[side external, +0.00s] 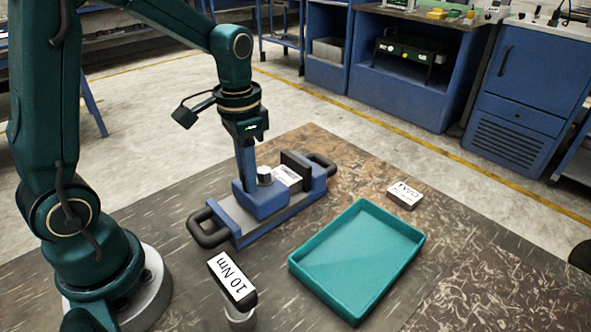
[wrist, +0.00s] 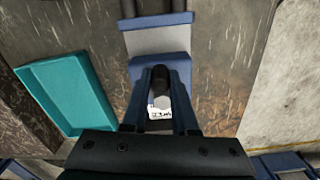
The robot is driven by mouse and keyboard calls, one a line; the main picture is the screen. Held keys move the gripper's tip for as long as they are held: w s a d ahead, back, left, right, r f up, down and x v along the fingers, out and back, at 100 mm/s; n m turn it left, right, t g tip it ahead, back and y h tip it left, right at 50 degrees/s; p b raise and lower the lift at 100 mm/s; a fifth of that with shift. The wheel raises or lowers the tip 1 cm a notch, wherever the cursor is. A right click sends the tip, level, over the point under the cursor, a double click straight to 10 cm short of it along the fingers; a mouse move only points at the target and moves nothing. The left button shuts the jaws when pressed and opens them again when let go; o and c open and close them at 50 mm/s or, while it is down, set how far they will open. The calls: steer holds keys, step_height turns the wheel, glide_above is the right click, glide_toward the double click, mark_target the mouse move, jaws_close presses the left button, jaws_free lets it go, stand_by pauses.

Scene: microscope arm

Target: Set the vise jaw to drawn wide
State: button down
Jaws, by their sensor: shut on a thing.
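The blue vise (side external: 275,203) stands on the worktable with a dark loop handle at each end. A white labelled piece (side external: 287,176) lies between this block and the dark plate of the far jaw (side external: 297,167). My gripper (side external: 246,176) points down at the jaw block, its fingers shut on it. In the wrist view my fingers (wrist: 161,88) come together around a dark upright part over the blue jaw block (wrist: 160,62); the exact contact is hidden.
A teal tray (side external: 357,258) lies right of the vise. A block marked 10 Nm (side external: 232,282) stands on a round support in front. A small labelled block (side external: 403,195) lies behind the tray. Bare tabletop surrounds them. Blue cabinets stand beyond the table.

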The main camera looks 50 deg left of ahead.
steer(key=shift+r, duration=0.1)
stand_by(0.7)
steer(key=shift+s, duration=1.55)
steer(key=c, duration=0.7)
jaws_free()
steer(key=shift+r, duration=2.5)
